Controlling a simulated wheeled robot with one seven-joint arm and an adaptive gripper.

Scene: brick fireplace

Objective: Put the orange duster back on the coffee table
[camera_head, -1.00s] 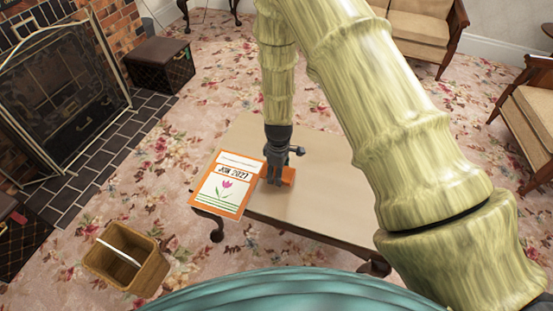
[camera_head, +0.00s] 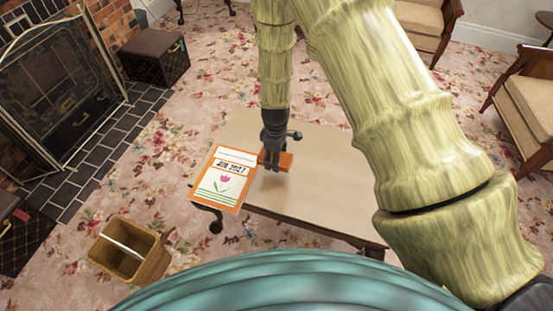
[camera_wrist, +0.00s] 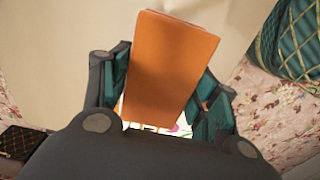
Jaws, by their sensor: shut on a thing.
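The orange duster (camera_head: 284,161) is a small orange block in my gripper (camera_head: 273,165), over the left part of the coffee table (camera_head: 310,215). In the wrist view the duster (camera_wrist: 166,65) sits between the two fingers of my gripper (camera_wrist: 165,100), which is shut on it. The duster looks a little above the tabletop, though the exact gap is hard to tell. The pale table (camera_wrist: 65,50) shows behind it in the wrist view. My arm hides part of the table's right and far side.
An orange-bordered calendar (camera_head: 222,184) marked JUN 2027 lies at the table's left end, close to my gripper. A wooden bin (camera_head: 127,252) stands on the floor at left. The fireplace screen (camera_head: 55,90) is further left. Armchairs (camera_head: 530,110) stand at right. The table's front middle is clear.

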